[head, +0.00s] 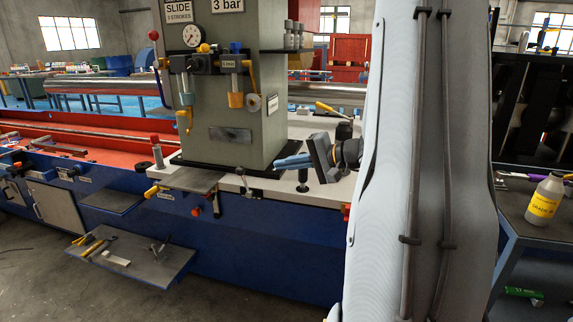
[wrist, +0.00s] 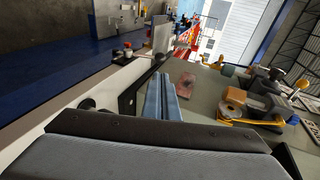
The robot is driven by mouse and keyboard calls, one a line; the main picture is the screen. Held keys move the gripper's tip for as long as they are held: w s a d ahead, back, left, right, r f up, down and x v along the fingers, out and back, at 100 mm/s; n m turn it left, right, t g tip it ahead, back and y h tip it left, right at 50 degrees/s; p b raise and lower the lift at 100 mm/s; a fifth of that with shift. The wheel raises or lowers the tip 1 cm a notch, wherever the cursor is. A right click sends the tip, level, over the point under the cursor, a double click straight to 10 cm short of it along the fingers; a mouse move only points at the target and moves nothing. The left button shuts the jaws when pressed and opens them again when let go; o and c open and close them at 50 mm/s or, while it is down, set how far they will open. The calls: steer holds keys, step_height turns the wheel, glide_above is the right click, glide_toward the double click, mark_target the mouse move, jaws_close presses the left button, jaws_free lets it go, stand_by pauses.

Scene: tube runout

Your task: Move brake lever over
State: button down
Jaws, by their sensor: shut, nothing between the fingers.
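No lever carries a readable brake label, so I cannot tell which one is the brake lever. A thin lever with a pale ball end (head: 242,174) stands at the front edge of the machine bed, below the grey cabinet (head: 225,125). A yellow-handled lever (head: 152,192) sticks out farther left, and a red-topped post (head: 156,150) stands on the bed behind it. My gripper (head: 280,163) is shut and empty, its blue fingers pointing left just in front of the cabinet's lower right. The shut fingers (wrist: 162,98) also show in the wrist view, touching no lever that I can see.
A long bright tube (head: 110,90) runs behind the cabinet. A gauge (head: 192,35) and yellow-handled valves (head: 186,118) project from the cabinet front. A low shelf with tools (head: 150,262) juts out below the blue bed. My arm covers the right of the head view.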

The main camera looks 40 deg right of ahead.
glide_above(244, 181)
steer(key=s+d, duration=0.2)
steer(key=s, duration=0.1)
step_height(244, 181, down, 4)
steer(key=shift+s+d+r+p, duration=0.1)
steer(key=shift+s+p, duration=0.05)
steer(key=shift+p, duration=0.25)
